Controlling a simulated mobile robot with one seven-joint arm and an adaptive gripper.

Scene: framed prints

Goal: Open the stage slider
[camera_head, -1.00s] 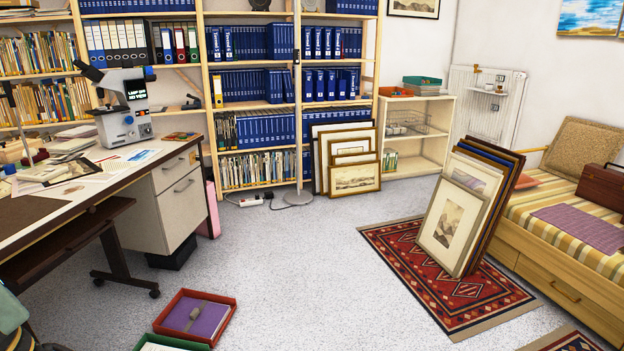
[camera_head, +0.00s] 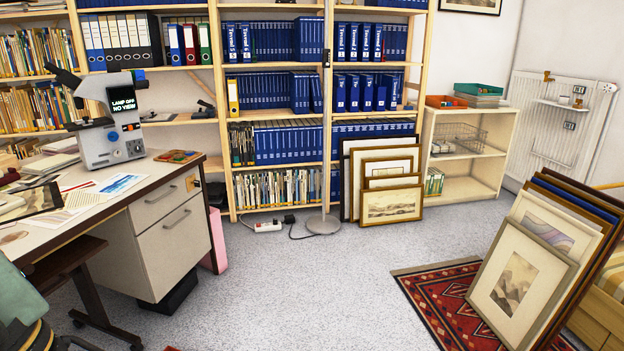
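A white and blue microscope (camera_head: 103,120) stands on the desk at the left. Its small dark screen (camera_head: 124,105) reads "LAMP OFF NO VIEW". I cannot make out a stage slider at this size. My gripper is not in view.
The desk (camera_head: 150,185) has papers, a colour sheet and drawers (camera_head: 172,230) facing the room. Shelves (camera_head: 277,180) of blue binders line the back wall. Framed prints lean by the shelves (camera_head: 390,204) and on a red rug (camera_head: 450,310). The grey floor (camera_head: 310,290) between is clear.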

